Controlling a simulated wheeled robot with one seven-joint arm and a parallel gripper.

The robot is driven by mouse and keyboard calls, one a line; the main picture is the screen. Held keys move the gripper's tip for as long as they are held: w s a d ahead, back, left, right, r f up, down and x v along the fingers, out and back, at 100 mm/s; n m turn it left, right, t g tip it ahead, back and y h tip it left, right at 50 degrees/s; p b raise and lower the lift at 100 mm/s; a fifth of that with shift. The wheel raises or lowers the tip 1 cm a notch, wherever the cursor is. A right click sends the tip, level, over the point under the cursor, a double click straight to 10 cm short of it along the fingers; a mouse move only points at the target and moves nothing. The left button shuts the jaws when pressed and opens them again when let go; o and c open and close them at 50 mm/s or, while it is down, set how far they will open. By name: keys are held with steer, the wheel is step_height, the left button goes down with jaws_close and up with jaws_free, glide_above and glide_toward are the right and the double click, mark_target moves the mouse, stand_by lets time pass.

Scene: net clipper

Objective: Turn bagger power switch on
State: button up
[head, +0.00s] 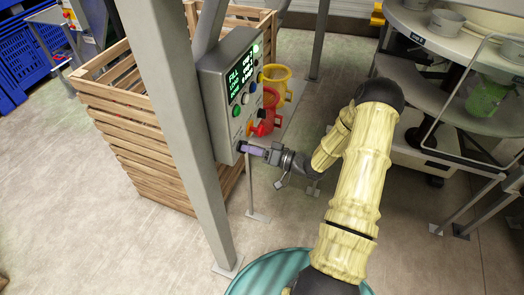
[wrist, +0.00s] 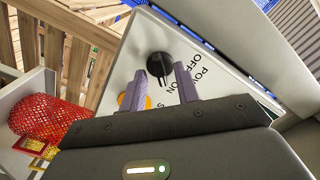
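The bagger control panel (head: 228,95) is a grey box with a lit display and several coloured buttons, fixed to a grey post. The black rotary power switch (wrist: 163,64) shows in the wrist view on the panel's white face, beside the printed words POWER and OFF ON. Which word its ridge points to I cannot tell. My gripper (head: 246,149) is at the panel's lower end in the head view, where it hides the switch. In the wrist view its two purple fingers (wrist: 160,74) are apart, with the switch at the gap between their tips; contact is unclear.
An orange button (wrist: 146,102) is partly hidden behind a finger. A wooden slatted crate (head: 125,125) stands behind the panel. Red (head: 268,108) and yellow net holders (head: 279,80) are close to its right. A round metal table (head: 440,40) stands at right; open floor lies in front.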

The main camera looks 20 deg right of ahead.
steer(key=b+v, duration=0.4)
steer(key=v, duration=1.3)
steer(key=shift+d+b, duration=0.2)
steer(key=shift+b, duration=0.2)
steer(key=w+a+r+g+h, duration=0.15)
steer(key=w+a+h, duration=0.25)
steer(key=w+h, duration=0.6)
steer(key=s+a+r+g+h, duration=0.1)
steer(key=s+a+g, duration=0.3)
steer(key=s, duration=0.5)
steer(key=s+a+r+g+h, duration=0.2)
steer(key=s+a+r+g, duration=0.1)
steer(key=s+a, duration=0.4)
steer(key=shift+s+a+m+g+h, duration=0.3)
steer(key=shift+s+m+g, duration=0.1)
steer(key=shift+s, duration=0.75)
